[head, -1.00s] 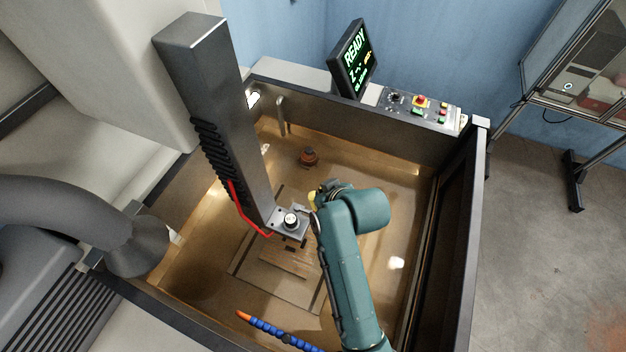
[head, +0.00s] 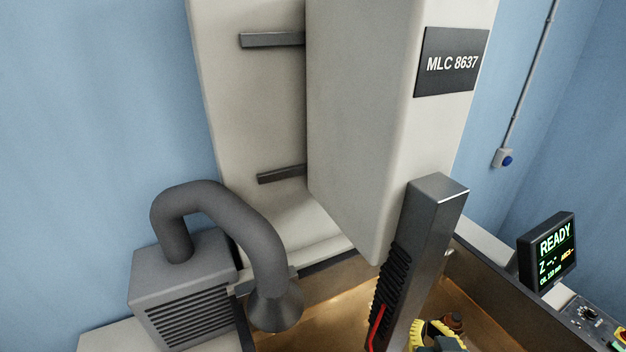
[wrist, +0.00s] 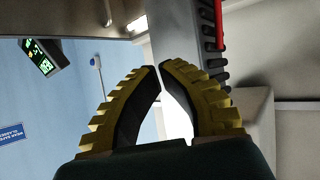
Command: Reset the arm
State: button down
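My gripper (head: 440,330) shows at the bottom edge of the head view, right of the dark machine column (head: 425,255); the rest of my arm is out of that frame. In the wrist view its two yellow ribbed fingers with black pads (wrist: 160,66) curve together, and their tips almost meet. Nothing is held between them. The dark column with its black ribbed cover also shows behind the fingers in the wrist view (wrist: 180,30). The column's lower end is cut off.
A beige machine head (head: 370,120) stands behind the column. A grey hose (head: 235,205) and vented box (head: 180,285) are at left. The READY screen (head: 547,252) and control panel (head: 590,315) are at right. The tank wall (head: 490,285) borders my gripper's area.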

jog(key=a+r+n+t+p, duration=0.1)
jog(key=a+r+t+p, duration=0.4)
jog(key=r, duration=1.4)
jog(key=s+a+r+t+y, duration=0.1)
jog(key=s+a+r+t, duration=0.1)
jog(key=s+a+r, duration=0.2)
jog(key=s+a+r+t+y, duration=0.1)
jog(key=s+a+r+t, duration=0.2)
jog(key=a+r, duration=0.3)
notch_tip(320, 180, up, 5)
jog(key=shift+s+a+r+b, duration=0.25)
jog(key=shift+s+b, duration=0.1)
jog(key=shift+s, duration=0.2)
jog(key=shift+f, duration=0.1)
